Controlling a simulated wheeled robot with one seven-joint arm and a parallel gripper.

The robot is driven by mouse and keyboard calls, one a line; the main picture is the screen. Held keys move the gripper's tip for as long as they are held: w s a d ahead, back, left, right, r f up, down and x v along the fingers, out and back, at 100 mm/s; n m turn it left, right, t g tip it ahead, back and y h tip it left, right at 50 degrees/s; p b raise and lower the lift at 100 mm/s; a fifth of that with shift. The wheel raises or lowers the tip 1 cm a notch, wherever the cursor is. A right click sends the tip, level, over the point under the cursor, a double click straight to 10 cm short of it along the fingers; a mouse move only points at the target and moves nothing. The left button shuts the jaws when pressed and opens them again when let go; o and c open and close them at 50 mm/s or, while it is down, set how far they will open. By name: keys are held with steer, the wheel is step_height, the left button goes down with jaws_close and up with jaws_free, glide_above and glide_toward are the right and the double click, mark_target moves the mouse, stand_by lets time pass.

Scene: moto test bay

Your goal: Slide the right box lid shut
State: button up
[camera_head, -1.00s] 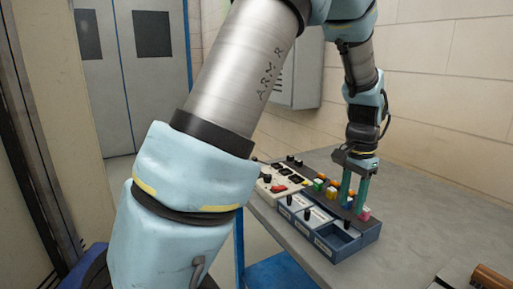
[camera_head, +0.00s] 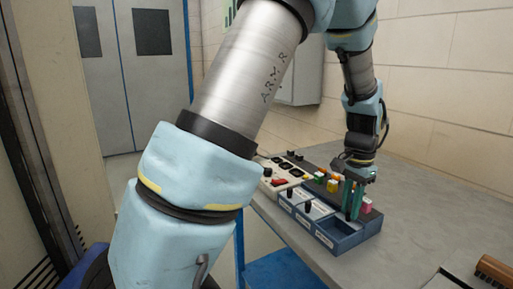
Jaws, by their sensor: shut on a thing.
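A blue-grey box unit (camera_head: 340,246) with labelled compartments stands on the table. Its rightmost compartment shows a dark opening toward the front, so the right box lid is not covering all of it. The lid itself is mostly hidden behind my fingers. My gripper (camera_head: 351,212) points down over the rear part of this compartment, its green fingers close together. It is shut on what appears to be the right lid's knob, which the fingers hide. The other two lids have upright black knobs, the left one (camera_head: 289,193) and the middle one (camera_head: 308,207).
Coloured blocks, including a pink one (camera_head: 366,205) and a yellow one (camera_head: 333,185), stand behind the boxes. A pale control panel (camera_head: 281,176) with switches is to the left. A brown brush (camera_head: 496,271) lies at the right front. The grey table (camera_head: 430,215) is clear to the right.

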jaws_close()
steer(key=shift+s+a, duration=0.55)
steer(key=shift+a, duration=0.45)
steer(key=shift+s+a, duration=0.55)
steer(key=shift+a, duration=0.4)
steer(key=shift+s+a, duration=0.55)
steer(key=shift+a, duration=0.45)
steer(key=o, duration=0.6)
jaws_free()
step_height(320, 180, up, 7)
steer(key=p, duration=0.6)
